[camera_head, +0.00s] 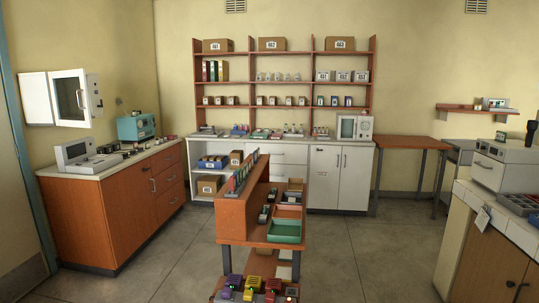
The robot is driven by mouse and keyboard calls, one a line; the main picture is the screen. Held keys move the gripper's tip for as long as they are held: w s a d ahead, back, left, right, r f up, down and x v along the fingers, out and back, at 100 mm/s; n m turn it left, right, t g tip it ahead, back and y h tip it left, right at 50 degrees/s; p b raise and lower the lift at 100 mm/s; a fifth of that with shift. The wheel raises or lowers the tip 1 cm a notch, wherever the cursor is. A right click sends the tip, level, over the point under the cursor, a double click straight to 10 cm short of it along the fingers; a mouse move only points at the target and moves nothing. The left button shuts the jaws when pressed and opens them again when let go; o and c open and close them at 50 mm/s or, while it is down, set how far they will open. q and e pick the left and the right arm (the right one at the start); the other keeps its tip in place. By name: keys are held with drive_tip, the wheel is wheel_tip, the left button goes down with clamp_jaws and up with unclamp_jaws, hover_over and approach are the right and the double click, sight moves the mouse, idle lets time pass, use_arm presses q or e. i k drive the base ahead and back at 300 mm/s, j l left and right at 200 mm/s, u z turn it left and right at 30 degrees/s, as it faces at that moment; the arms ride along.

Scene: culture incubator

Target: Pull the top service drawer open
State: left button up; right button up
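Two sets of drawers show, and I cannot tell which is the service drawer. The wooden cabinet at the left has a stack with a top drawer (166,160), closed, with a small bar handle. The white cabinet along the back wall has a top drawer (290,149), also closed; its lower part is partly hidden by the central shelf unit. Neither of my grippers is in view.
A wooden shelf unit (233,222) with a green tray (285,232) stands in the middle foreground. A wooden table (410,143) stands at the back right. A counter with a white device (490,170) is at the right. Floor (185,250) is clear left of the shelf unit.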

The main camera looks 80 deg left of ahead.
sight(162, 160)
drive_tip(key=u, duration=3.45)
drive_tip(key=i+j+u, duration=0.15)
drive_tip(key=i+u, duration=0.15)
drive_tip(key=i+j+u, duration=0.35)
drive_tip(key=i, duration=0.65)
drive_tip(key=i+l+u, duration=0.15)
drive_tip(key=i+u, duration=0.15)
drive_tip(key=i, duration=0.7)
drive_tip(key=i+l+z, duration=0.15)
drive_tip(key=i+z, duration=0.8)
drive_tip(key=i+j+z, duration=0.3)
drive_tip(key=i+z, duration=0.55)
drive_tip(key=i, duration=1.4)
